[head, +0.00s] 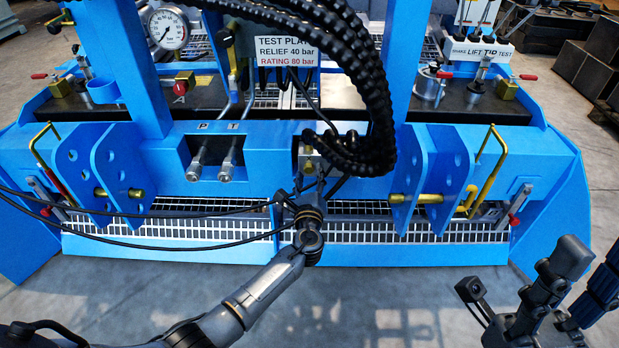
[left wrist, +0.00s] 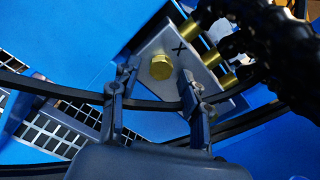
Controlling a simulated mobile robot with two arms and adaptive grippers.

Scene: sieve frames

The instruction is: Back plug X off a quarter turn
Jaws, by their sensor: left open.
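Plug X is a brass hex head (left wrist: 161,67) on a grey metal block (left wrist: 180,45) marked with a black X in the left wrist view. In the head view the block (head: 309,160) sits at the middle of the blue frame, partly hidden by hoses. My left gripper (left wrist: 153,80) is open, its two fingers on either side of the plug in the picture. I see no finger touching the plug, and the remaining gap is hard to judge. In the head view my left gripper (head: 309,182) is just below the block. Dark parts of my right arm show at the lower right; its jaws are unclear.
A black cable (left wrist: 150,104) crosses the space between my left fingers. Several brass fittings (left wrist: 212,58) line the block's right side. A thick black hose bundle (head: 375,110) hangs close by. Port couplings (head: 226,172) and a gauge (head: 168,28) are to the left.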

